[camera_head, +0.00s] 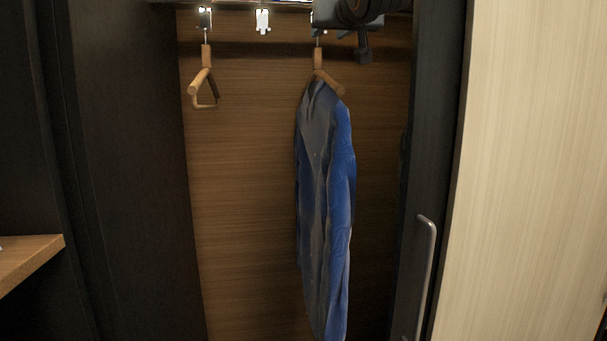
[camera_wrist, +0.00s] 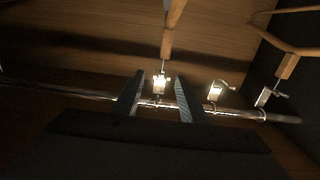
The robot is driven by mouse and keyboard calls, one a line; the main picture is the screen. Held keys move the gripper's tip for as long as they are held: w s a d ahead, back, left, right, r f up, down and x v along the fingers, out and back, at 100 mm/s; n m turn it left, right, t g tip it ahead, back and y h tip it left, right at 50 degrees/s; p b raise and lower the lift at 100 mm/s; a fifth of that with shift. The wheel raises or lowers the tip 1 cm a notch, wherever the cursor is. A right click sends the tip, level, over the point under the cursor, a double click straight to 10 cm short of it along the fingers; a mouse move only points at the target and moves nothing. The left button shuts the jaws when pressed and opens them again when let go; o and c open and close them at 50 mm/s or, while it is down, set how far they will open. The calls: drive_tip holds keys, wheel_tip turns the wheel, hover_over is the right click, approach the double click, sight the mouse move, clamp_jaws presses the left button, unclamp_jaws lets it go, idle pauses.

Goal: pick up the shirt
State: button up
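The blue shirt (camera_head: 340,190), with a grey-looking shaded side, hangs on a wooden hanger (camera_head: 318,60) in the wardrobe. My gripper (camera_head: 342,33) is at the top of the head view, by the hanger's metal hook and partly cut off. In the wrist view my gripper (camera_wrist: 160,76) has its two fingers apart. A bright metal clip (camera_wrist: 160,84) and the hook of a wooden hanger (camera_wrist: 173,22) show between the fingers. I cannot tell whether the fingers touch them. The shirt cloth does not show in the wrist view.
A second wooden hanger (camera_head: 203,82) hangs empty at the left; an empty hanger also shows in the wrist view (camera_wrist: 287,66). A metal rail (camera_wrist: 245,113) carries several clips. A dark side panel (camera_head: 125,170) and a door handle (camera_head: 427,270) flank the opening.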

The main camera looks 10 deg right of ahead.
drive_tip(key=b, duration=0.5)
approach(318, 57)
drive_tip(key=w, duration=0.3)
drive_tip(key=shift+d+f, duration=0.1)
drive_tip(key=shift+f, duration=0.3)
drive_tip(key=shift+w+r, duration=0.2)
drive_tip(key=shift+w, duration=1.75)
drive_tip(key=shift+w+r, duration=0.15)
drive_tip(key=shift+w, duration=1.8)
clamp_jaws()
